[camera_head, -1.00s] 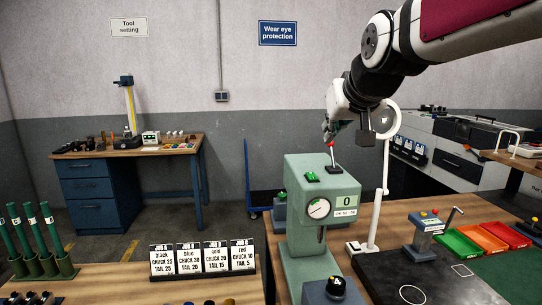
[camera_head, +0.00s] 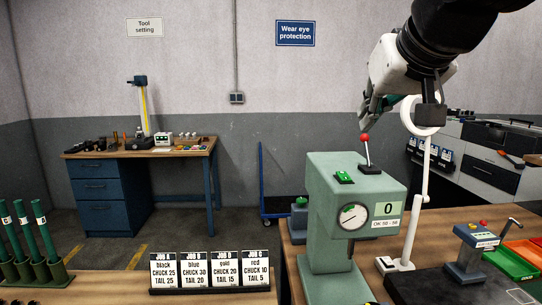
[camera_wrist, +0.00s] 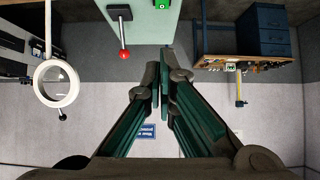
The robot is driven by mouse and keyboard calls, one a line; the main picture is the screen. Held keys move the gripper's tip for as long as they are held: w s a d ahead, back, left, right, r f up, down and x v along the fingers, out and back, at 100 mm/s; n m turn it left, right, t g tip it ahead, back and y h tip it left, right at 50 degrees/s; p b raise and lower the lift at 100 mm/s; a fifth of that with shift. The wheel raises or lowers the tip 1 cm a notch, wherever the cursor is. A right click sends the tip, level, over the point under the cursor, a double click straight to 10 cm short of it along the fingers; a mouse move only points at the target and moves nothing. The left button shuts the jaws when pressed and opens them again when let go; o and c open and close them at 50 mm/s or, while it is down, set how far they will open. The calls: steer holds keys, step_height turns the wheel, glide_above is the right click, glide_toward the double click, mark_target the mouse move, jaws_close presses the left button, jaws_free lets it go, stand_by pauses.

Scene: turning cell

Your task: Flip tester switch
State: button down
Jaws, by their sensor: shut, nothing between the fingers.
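The tester (camera_head: 330,185) is a pale green machine with a round gauge (camera_head: 352,216) and a display (camera_head: 388,209) reading 0. On its top are a bright green switch (camera_head: 344,178) and a lever with a red ball (camera_head: 365,137) on a black base. The lever stands up with a slight lean to the left. My gripper (camera_head: 366,120) is above the ball, shut and empty. In the wrist view, which is upside down, the shut fingertips (camera_wrist: 161,85) are apart from the red ball (camera_wrist: 124,53); the green switch (camera_wrist: 162,5) is at the top edge.
A white ring lamp on a stand (camera_head: 421,190) rises close to the right of the tester. Job cards (camera_head: 210,272) stand at the front. A small grey device with a crank (camera_head: 470,250) and coloured trays (camera_head: 512,262) are at the right. Open air lies left of the tester.

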glide_above(346, 175)
steer(key=f, duration=0.6)
steer(key=shift+s+a+f, duration=0.1)
steer(key=shift+s+f, duration=0.15)
step_height(346, 175, down, 2)
steer(key=shift+f+p, duration=0.15)
steer(key=shift+p, duration=0.2)
steer(key=shift+f, duration=0.65)
steer(key=shift+w, duration=0.1)
steer(key=shift+w+f, duration=0.2)
steer(key=shift+f, duration=0.15)
steer(key=shift+s, duration=0.15)
steer(key=shift+s+f, duration=0.25)
steer(key=shift+s, duration=0.5)
